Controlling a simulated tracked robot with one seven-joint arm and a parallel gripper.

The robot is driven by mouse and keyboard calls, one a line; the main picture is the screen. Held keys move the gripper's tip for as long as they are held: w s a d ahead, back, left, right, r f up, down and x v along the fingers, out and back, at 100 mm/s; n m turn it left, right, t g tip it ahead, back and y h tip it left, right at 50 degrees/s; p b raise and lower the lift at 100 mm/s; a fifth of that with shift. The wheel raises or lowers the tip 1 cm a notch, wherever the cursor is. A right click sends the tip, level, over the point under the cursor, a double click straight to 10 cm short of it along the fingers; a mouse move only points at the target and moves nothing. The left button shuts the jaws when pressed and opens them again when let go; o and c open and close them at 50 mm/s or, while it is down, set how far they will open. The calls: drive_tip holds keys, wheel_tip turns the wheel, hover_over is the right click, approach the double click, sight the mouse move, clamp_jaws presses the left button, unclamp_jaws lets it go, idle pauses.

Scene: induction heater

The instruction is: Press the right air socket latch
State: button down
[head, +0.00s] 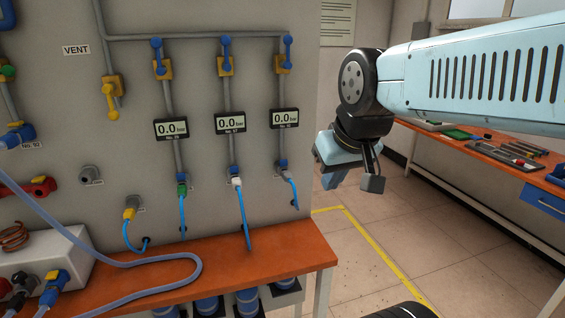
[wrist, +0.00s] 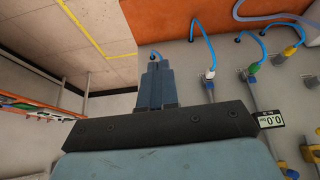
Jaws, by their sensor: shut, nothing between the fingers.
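The right air socket (head: 284,166) is on the grey wall panel below the rightmost gauge, with a light blue hose (head: 293,192) hanging from it. I cannot tell the distance to the panel.
The middle socket (head: 236,180) has a white connector and the left one (head: 182,187) a green one. An orange bench (head: 240,268) runs below the panel. Another bench (head: 480,150) with tools stands at the right. Open floor (head: 385,225) lies between them.

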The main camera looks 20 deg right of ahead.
sight(285, 169)
drive_tip(key=w+d+f+n+y, duration=0.1)
drive_tip(key=w+d+n+y, duration=0.1)
drive_tip(key=w+n, duration=0.6)
drive_tip(key=w+d+f+n+y, duration=0.1)
drive_tip(key=w+d+n, duration=0.3)
drive_tip(key=w+n, duration=0.4)
drive_tip(key=shift+w+y, duration=0.8)
drive_tip(key=shift+w, duration=1)
drive_tip(key=shift+f, duration=0.15)
drive_tip(key=x, duration=1)
drive_tip(key=shift+w, duration=2.05)
